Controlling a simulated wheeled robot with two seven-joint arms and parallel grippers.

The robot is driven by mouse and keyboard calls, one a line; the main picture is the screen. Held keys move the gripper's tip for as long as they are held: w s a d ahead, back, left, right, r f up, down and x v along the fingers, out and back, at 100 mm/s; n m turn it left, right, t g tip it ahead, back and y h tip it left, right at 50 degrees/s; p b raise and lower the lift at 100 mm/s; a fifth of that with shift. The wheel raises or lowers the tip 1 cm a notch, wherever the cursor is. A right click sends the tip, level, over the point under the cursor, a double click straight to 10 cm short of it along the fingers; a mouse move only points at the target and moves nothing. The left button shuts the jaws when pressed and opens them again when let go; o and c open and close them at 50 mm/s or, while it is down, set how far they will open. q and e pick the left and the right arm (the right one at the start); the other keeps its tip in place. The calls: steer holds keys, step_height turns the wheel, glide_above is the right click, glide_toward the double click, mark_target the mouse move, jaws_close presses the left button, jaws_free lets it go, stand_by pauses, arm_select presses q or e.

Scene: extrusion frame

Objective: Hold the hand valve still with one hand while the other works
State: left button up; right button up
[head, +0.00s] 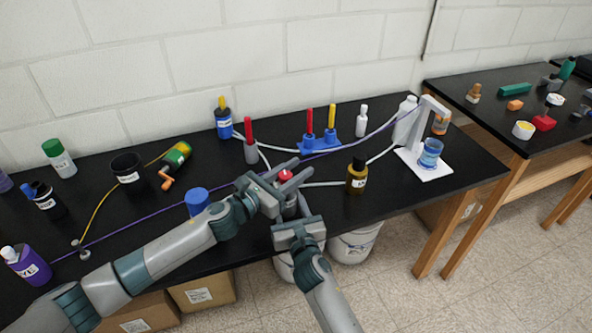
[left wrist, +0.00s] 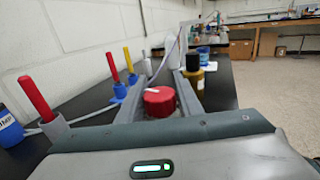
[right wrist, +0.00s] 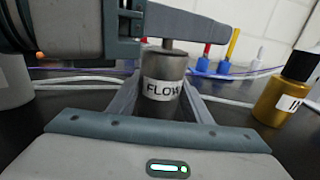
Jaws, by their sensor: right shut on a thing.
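The hand valve is a grey cylinder (right wrist: 162,82) labelled FLOW in the right wrist view, with a red knob (left wrist: 159,101) on top. The red knob also shows in the head view (head: 285,175), between my two arms. My right gripper (head: 297,205) is shut on the grey body from the front. My left gripper (head: 290,177) reaches in from the left at knob height. Its fingers stand open on either side of the red knob, with the knob between them. The valve's lower part is mostly hidden in the head view by my grippers.
A gold bottle (head: 357,177) stands close to the right. Several red- and yellow-handled valves (head: 250,142) stand behind, with pale tubes around them. A purple cord (head: 190,190) crosses the black bench. A white stand (head: 425,160) is at right.

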mark_target(282, 182)
arm_select(q)
steer(key=shift+o, duration=0.9)
steer(key=v, duration=1.2)
steer(key=shift+d, duration=0.15)
steer(key=shift+s+d+n+t+y, duration=0.15)
steer(key=shift+d+n+t+y, duration=0.35)
steer(key=shift+t, duration=0.2)
steer(key=shift+s+d+n+t+y, duration=0.15)
steer(key=shift+d+n+t+y, duration=0.3)
steer(key=shift+n+t+y, duration=0.2)
steer(key=shift+s+d+n+t+y, duration=0.3)
steer(key=shift+n+t+y, duration=0.2)
steer(key=shift+y, duration=0.35)
steer(key=shift+s+n+t+y, duration=0.35)
steer(key=shift+n+y, duration=0.3)
steer(key=shift+y, duration=0.25)
steer(key=shift+w, duration=0.2)
